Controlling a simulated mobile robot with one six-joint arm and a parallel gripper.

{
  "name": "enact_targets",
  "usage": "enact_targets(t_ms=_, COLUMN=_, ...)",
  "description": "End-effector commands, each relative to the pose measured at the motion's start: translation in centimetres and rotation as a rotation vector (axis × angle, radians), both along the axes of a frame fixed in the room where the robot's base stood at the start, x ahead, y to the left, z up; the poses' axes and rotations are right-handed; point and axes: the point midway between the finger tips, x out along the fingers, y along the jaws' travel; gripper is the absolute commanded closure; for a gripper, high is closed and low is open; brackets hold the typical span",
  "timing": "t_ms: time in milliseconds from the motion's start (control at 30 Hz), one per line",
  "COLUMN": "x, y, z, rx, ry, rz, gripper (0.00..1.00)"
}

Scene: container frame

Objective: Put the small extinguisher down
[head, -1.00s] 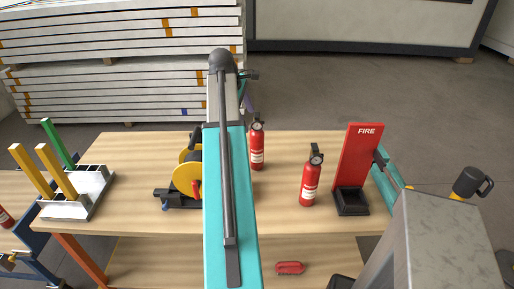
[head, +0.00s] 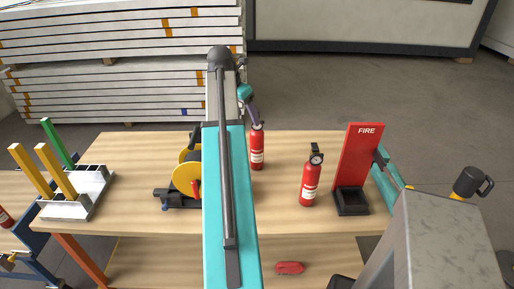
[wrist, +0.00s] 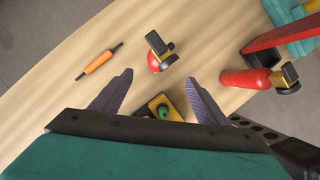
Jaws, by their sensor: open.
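Two red extinguishers stand upright on the wooden table (head: 285,140); I cannot tell for sure which is the small one. One extinguisher (head: 257,152) is just right of my arm; the other extinguisher (head: 309,186) is beside the red FIRE stand (head: 360,155) with its black tray. The wrist view shows one extinguisher (wrist: 155,62) from above, beyond my fingers, and the other (wrist: 240,78) to the right, near the stand (wrist: 285,37). My gripper (wrist: 158,96) is open and holds nothing. In the head view its purple fingers (head: 250,112) overlap the top of the left extinguisher.
An orange rod with black ends (wrist: 98,62) lies on the table in the wrist view. A yellow reel (head: 186,178) is left of my arm, and a white rack (head: 85,195) is further left.

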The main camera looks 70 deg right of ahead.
Motion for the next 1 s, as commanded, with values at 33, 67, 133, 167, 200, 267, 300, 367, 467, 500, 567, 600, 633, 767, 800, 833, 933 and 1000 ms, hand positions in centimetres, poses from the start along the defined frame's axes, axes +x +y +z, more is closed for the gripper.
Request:
enact_targets(t_ms=33, x=0.1, y=0.0, z=0.2, rx=-0.004, ry=-0.002, rz=0.002, gripper=0.32)
enact_targets(t_ms=67, x=0.1, y=0.0, z=0.3, rx=-0.006, ry=-0.003, rz=0.001, gripper=0.32)
enact_targets(t_ms=133, x=0.2, y=0.0, z=0.3, rx=-0.007, ry=-0.004, rz=0.0, gripper=0.32)
enact_targets(t_ms=167, x=0.2, y=0.0, z=0.3, rx=-0.006, ry=-0.004, rz=0.0, gripper=0.32)
enact_targets(t_ms=200, x=0.2, y=0.0, z=0.3, rx=-0.006, ry=-0.004, rz=0.0, gripper=0.32)
enact_targets(t_ms=267, x=0.2, y=0.0, z=0.3, rx=-0.006, ry=-0.005, rz=0.0, gripper=0.32)
enact_targets(t_ms=300, x=0.2, y=0.0, z=0.3, rx=-0.006, ry=-0.005, rz=0.0, gripper=0.32)
enact_targets(t_ms=367, x=0.2, y=0.0, z=0.3, rx=-0.006, ry=-0.005, rz=0.0, gripper=0.32)
enact_targets(t_ms=467, x=0.1, y=0.0, z=0.2, rx=-0.007, ry=-0.005, rz=-0.001, gripper=0.32)
enact_targets(t_ms=500, x=0.1, y=-0.1, z=0.0, rx=-0.007, ry=-0.005, rz=-0.001, gripper=0.32)
enact_targets(t_ms=567, x=0.1, y=-0.2, z=-0.3, rx=-0.007, ry=-0.005, rz=-0.001, gripper=0.32)
enact_targets(t_ms=600, x=0.0, y=-0.3, z=-0.5, rx=-0.007, ry=-0.005, rz=-0.001, gripper=0.32)
enact_targets(t_ms=633, x=0.0, y=-0.4, z=-0.8, rx=-0.006, ry=-0.004, rz=-0.002, gripper=0.32)
enact_targets(t_ms=767, x=-0.2, y=-0.8, z=-2.0, rx=-0.005, ry=-0.004, rz=-0.002, gripper=0.32)
enact_targets(t_ms=800, x=-0.3, y=-1.0, z=-2.4, rx=-0.005, ry=-0.004, rz=-0.002, gripper=0.32)
enact_targets(t_ms=833, x=-0.4, y=-1.1, z=-2.8, rx=-0.005, ry=-0.004, rz=-0.002, gripper=0.32)
enact_targets(t_ms=933, x=-0.5, y=-1.5, z=-3.7, rx=-0.005, ry=-0.005, rz=-0.003, gripper=0.32)
enact_targets(t_ms=1000, x=-0.7, y=-1.8, z=-4.5, rx=-0.005, ry=-0.004, rz=-0.003, gripper=0.32)
